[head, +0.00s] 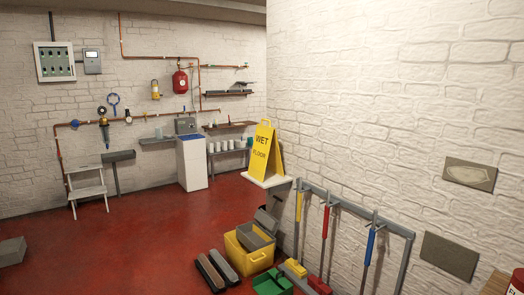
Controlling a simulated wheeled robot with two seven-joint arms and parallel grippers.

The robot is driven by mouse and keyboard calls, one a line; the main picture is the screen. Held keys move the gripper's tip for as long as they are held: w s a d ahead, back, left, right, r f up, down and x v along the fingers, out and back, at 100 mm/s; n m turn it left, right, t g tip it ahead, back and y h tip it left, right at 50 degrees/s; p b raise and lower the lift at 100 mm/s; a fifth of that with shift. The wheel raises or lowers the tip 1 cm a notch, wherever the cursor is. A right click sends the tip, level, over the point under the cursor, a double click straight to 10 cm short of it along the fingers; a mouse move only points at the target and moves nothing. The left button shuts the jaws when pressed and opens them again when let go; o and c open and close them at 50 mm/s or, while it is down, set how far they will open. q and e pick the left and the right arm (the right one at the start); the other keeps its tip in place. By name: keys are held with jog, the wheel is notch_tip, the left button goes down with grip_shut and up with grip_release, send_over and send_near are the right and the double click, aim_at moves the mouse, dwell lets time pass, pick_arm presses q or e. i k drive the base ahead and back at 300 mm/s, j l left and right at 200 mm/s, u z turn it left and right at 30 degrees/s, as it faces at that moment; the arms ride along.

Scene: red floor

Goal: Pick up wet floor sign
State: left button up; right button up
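The yellow wet floor sign (262,152) stands upright on a small white shelf (268,181) by the corner of the white brick wall. Its front panel reads "WET FLOOR", and it has a handle at the top. A second panel shows behind it to the right, so it stands folded out. Neither of my grippers shows in the head view.
Below the sign are a yellow bucket (249,249), dark long boxes (217,268) and a green bin (272,283). A rack (340,204) with several long-handled tools runs along the right wall. A white step stool (87,187) stands at left. The red floor (130,240) is clear in the middle.

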aim_at(265, 150)
jog(key=i+j+u, duration=0.35)
jog(key=i+u, duration=0.3)
jog(key=i, duration=0.15)
jog(key=i+u, duration=0.5)
jog(key=i, duration=2.1)
jog(key=i+z, duration=0.1)
jog(key=i, duration=1.05)
jog(key=i+j+z, duration=0.1)
jog(key=i, duration=1.05)
jog(key=i+z, duration=0.3)
jog(key=i, duration=0.2)
jog(key=i+j+z, duration=0.1)
jog(key=i+z, duration=0.2)
jog(key=i, duration=0.2)
jog(key=i+j+z, duration=0.3)
jog(key=i, duration=0.15)
jog(key=i+l+z, duration=0.25)
jog(key=z, duration=0.25)
jog(key=i+l+z, duration=0.1)
jog(key=i+z, duration=0.55)
jog(key=z, duration=0.3)
jog(key=i+j+z, duration=0.1)
jog(key=i+z, duration=0.2)
jog(key=z, duration=0.2)
jog(key=i+j+z, duration=0.25)
jog(key=z, duration=0.25)
